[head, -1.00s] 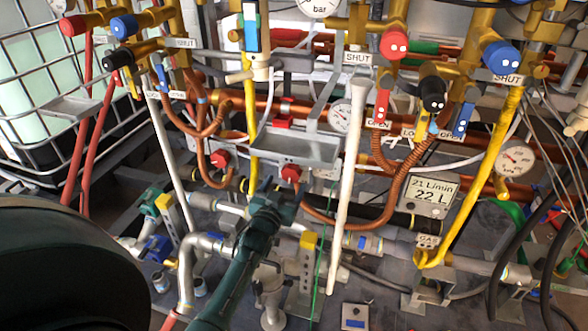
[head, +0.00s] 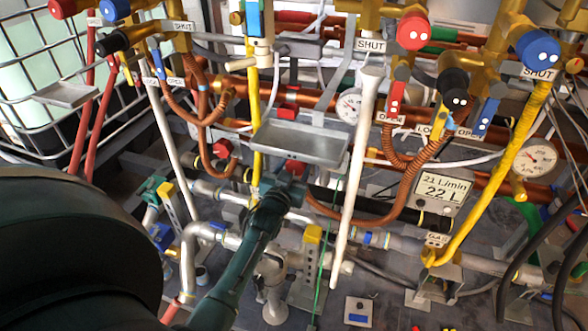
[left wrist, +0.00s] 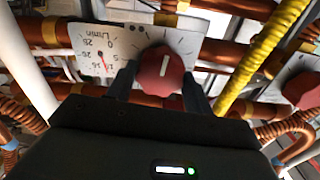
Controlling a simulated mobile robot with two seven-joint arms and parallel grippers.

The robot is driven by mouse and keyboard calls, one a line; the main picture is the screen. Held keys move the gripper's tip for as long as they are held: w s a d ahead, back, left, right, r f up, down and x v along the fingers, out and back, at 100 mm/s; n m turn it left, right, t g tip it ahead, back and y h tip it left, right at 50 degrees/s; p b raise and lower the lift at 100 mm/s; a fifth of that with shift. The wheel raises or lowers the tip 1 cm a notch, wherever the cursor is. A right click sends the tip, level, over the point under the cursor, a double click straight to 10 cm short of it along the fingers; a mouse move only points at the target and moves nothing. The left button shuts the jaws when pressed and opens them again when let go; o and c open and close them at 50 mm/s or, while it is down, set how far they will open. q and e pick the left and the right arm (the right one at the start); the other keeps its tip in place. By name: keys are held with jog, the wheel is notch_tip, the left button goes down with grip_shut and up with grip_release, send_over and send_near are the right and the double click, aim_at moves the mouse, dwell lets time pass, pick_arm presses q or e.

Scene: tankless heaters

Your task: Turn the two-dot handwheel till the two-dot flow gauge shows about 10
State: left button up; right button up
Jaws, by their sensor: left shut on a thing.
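A red handwheel (left wrist: 162,70) with a white bar mark sits on a white plate in the left wrist view. My left gripper (left wrist: 160,82) is shut on it, one finger on each side. In the head view the gripper (head: 284,184) is at a red handwheel (head: 294,167) below a grey tray. A flow gauge (left wrist: 100,58) in L/min is left of the handwheel in the wrist view, seen turned round. Its red needle seems to point between 16 and 20, but the figures are small. Small dark dots show on the plate. My right gripper is not in view.
A grey tray (head: 300,143) hangs just above the gripper. A white pipe (head: 355,180) stands to its right. A display (head: 440,192) reads 21 L/min and 22 L. Another red handwheel (head: 222,148) is to the left. Pipes and hoses crowd the area.

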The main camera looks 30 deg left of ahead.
pick_arm(q)
jog(key=c, duration=0.3)
jog(key=shift+m, duration=0.3)
jog(key=shift+m, duration=2.7)
jog(key=o, duration=0.9)
jog(key=shift+o, duration=0.2)
